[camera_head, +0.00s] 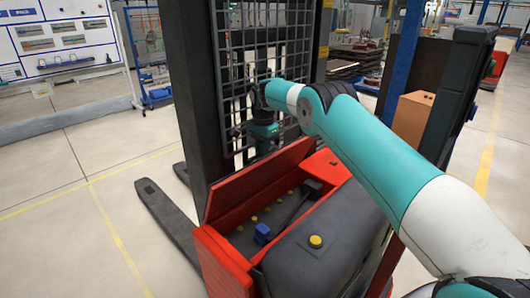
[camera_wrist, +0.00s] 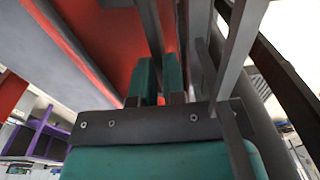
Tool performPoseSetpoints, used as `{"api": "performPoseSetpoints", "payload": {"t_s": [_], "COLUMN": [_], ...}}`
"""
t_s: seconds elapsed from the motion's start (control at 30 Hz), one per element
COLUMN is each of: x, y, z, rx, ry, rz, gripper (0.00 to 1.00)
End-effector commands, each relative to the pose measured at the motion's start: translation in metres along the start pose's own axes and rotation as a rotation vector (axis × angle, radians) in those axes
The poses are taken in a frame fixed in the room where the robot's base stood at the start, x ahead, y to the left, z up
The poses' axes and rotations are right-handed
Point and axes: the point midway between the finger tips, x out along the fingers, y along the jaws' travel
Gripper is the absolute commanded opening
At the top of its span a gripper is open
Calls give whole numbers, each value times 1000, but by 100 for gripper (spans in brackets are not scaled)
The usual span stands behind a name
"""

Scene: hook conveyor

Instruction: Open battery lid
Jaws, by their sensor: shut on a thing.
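The battery lid (camera_head: 258,182) is a long red panel on the red stacker truck (camera_head: 222,258). It stands tilted up at the far side of the battery bay, and the bay (camera_head: 275,217) is uncovered. My gripper (camera_head: 264,145) is behind the lid's upper edge, close to the mast grille, and its fingertips are hidden there. In the wrist view, my gripper's green fingers (camera_wrist: 160,82) are close together around a dark bar at the lid's red face (camera_wrist: 108,38). The exact contact is partly hidden.
The black mast and wire grille (camera_head: 235,85) rise right behind my gripper. The bay shows several yellow caps, a blue plug (camera_head: 262,233) and a dark cable. A yellow button (camera_head: 315,241) is on the grey cover. Forks (camera_head: 165,215) extend left over clear floor.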

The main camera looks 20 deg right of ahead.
Motion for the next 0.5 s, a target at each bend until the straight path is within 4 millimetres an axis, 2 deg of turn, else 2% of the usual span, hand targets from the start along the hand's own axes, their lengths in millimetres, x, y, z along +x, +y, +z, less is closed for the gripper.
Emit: {"api": "performPoseSetpoints", "payload": {"t_s": [0.03, 0.5], "x": [26, 25], "y": [5, 2], "z": [6, 1], "rx": [-11, -4], "ry": [-16, -16], "rz": [35, 36], "gripper": [0, 0]}}
